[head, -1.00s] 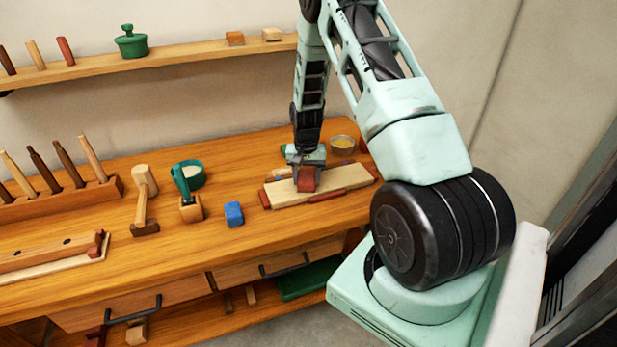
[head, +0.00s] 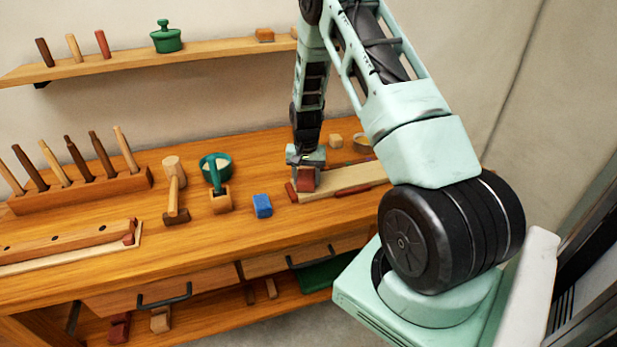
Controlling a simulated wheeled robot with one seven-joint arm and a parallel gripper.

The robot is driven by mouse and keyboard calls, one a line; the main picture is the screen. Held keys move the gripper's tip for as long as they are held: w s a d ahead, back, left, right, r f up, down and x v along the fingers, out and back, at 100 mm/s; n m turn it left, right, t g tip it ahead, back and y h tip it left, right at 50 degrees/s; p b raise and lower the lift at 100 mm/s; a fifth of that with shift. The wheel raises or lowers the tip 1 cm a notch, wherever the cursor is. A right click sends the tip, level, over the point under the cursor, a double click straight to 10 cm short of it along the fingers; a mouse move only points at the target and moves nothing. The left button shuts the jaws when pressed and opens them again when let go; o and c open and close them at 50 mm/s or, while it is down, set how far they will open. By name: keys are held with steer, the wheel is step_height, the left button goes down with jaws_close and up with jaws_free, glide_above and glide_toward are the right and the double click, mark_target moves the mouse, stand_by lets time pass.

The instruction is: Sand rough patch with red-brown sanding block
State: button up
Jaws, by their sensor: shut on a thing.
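My gripper (head: 306,165) points down and is shut on the red-brown sanding block (head: 307,181). The block is at the left end of a pale wooden board (head: 350,180) on the workbench, and it seems to touch the board's top. Red-brown strips (head: 291,193) lie along the board's edges. The rough patch cannot be made out; the block, gripper and arm cover part of the board, and my arm hides its right end.
A blue block (head: 262,206) lies left of the board. Further left stand a green brush in a wooden holder (head: 220,200), a mallet (head: 174,190) and a tool rack (head: 80,192). A small wooden cube (head: 336,141) sits behind the board. The bench front (head: 215,250) is clear.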

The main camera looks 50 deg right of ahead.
steer(key=shift+w+a, duration=0.2)
steer(key=shift+a, duration=0.15)
steer(key=shift+w+a+r, duration=0.15)
steer(key=shift+a+r, duration=0.1)
step_height(320, 180, up, 3)
steer(key=shift+d+f+p, duration=0.1)
steer(key=shift+f+p, duration=0.1)
steer(key=shift+p, duration=0.6)
steer(key=shift+r+p, duration=1.7)
steer(key=shift+r, duration=0.85)
